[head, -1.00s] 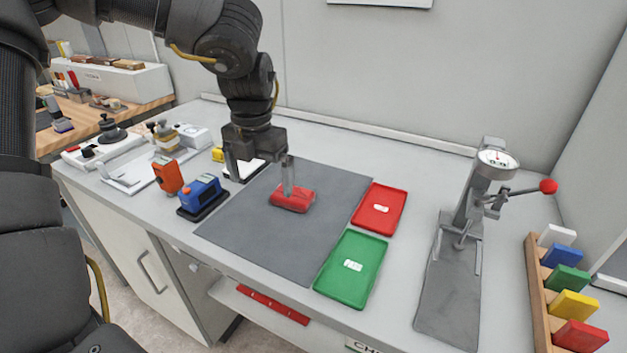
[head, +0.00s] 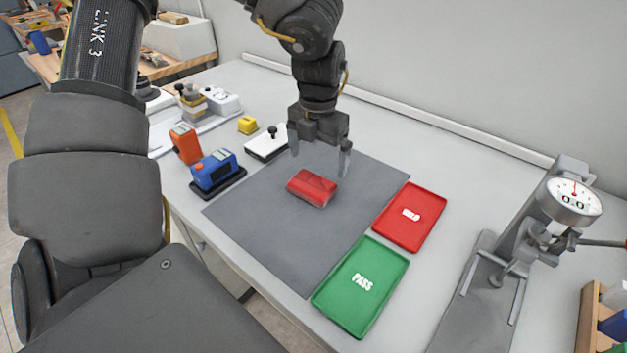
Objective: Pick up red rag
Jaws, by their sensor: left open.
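The red rag (head: 312,187) lies as a folded block on the dark grey mat (head: 270,228), left of the red tray. My left gripper (head: 319,153) is open and empty, fingers pointing down, just behind and above the rag. The fingers are apart from the rag, and a gap shows between them. My right gripper is not in view.
A red tray (head: 410,217) and a green PASS tray (head: 361,287) lie right of the mat. A gauge stand (head: 540,225) is further right.

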